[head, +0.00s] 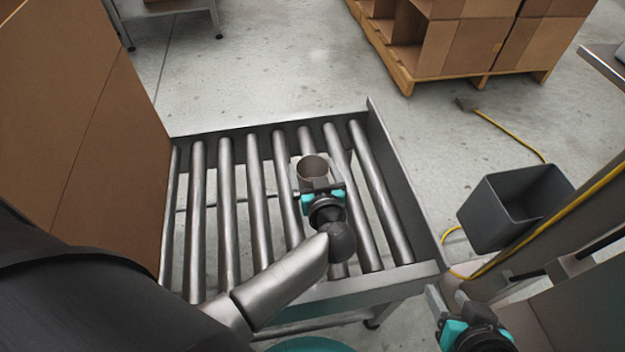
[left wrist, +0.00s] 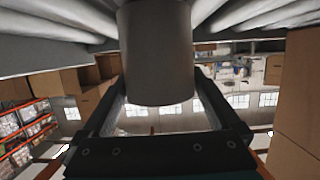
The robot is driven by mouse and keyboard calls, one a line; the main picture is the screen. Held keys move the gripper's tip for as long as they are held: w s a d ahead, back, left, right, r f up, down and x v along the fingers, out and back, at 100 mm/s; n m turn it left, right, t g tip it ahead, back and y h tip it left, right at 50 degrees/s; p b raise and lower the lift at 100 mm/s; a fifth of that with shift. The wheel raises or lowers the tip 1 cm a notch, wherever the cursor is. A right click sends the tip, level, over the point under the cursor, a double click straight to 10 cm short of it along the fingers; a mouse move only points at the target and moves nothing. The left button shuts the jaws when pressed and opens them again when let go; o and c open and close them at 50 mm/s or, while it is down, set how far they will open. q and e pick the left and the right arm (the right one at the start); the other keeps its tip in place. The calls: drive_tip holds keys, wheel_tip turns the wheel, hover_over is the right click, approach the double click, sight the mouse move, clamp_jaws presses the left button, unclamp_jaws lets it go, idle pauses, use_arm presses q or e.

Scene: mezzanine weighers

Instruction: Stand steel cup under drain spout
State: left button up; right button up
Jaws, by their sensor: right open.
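The steel cup (head: 312,168) is upright with its open top showing, over the roller conveyor right of its middle. My left gripper (head: 314,174) has one finger on each side of it, and they appear to touch its walls. In the left wrist view, which is upside down, the cup (left wrist: 157,55) fills the space between the fingers. Whether its base rests on the rollers is hard to tell. My right gripper (head: 450,302) is open and empty at the lower right, apart from the cup. I cannot make out a drain spout in either view.
The roller conveyor (head: 418,272) has a raised rail on its right. A large cardboard box (head: 120,130) stands at its left end. A dark grey bin (head: 490,215) and a yellow cable (head: 515,132) are on the right. A pallet with boxes (head: 470,45) stands behind on open floor.

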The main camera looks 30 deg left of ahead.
use_arm(q)
drive_tip(key=c, duration=1.2)
